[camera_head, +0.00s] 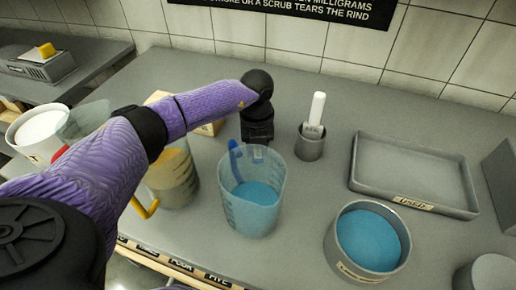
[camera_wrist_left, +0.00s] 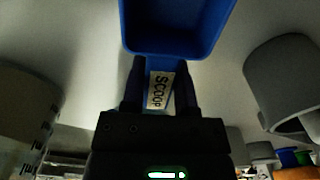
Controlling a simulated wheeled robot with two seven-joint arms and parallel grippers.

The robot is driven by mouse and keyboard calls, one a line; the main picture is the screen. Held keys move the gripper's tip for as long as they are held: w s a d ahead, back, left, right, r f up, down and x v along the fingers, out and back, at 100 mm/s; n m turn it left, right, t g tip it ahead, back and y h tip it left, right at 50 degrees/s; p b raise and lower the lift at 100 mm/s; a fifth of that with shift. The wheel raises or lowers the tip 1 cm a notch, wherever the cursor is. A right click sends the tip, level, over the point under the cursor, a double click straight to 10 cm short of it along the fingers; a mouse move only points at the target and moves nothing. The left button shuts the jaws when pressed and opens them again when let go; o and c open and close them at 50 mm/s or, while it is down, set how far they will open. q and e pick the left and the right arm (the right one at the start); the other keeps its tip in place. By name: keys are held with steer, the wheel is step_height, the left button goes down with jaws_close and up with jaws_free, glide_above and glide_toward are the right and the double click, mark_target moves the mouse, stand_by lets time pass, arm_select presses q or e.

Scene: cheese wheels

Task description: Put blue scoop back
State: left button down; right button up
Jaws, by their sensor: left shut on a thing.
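The blue scoop (camera_wrist_left: 178,28) shows in the left wrist view, its square bowl at the top and a "SCOOP" label (camera_wrist_left: 161,90) on its handle. My left gripper (camera_wrist_left: 160,85) is shut on the handle, a finger on each side of the label. In the head view my left gripper (camera_head: 257,130) is over the counter, just behind the clear jug with blue contents (camera_head: 252,205). My right gripper is not in view.
A grey cup (camera_head: 309,148) holding a white-handled tool (camera_head: 316,110) stands right of the gripper. A grey "USED" tray (camera_head: 415,170) and a round tub of blue (camera_head: 340,243) are further right. A yellow-handled jug (camera_head: 172,180) stands left. Counter behind the cup is clear.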

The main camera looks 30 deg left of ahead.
arm_select(q)
steer(key=shift+r, duration=0.1)
steer(key=shift+c, duration=1.9)
jaws_free()
step_height(320, 180, up, 12)
steer(key=p, duration=0.3)
steer(key=shift+a, duration=0.1)
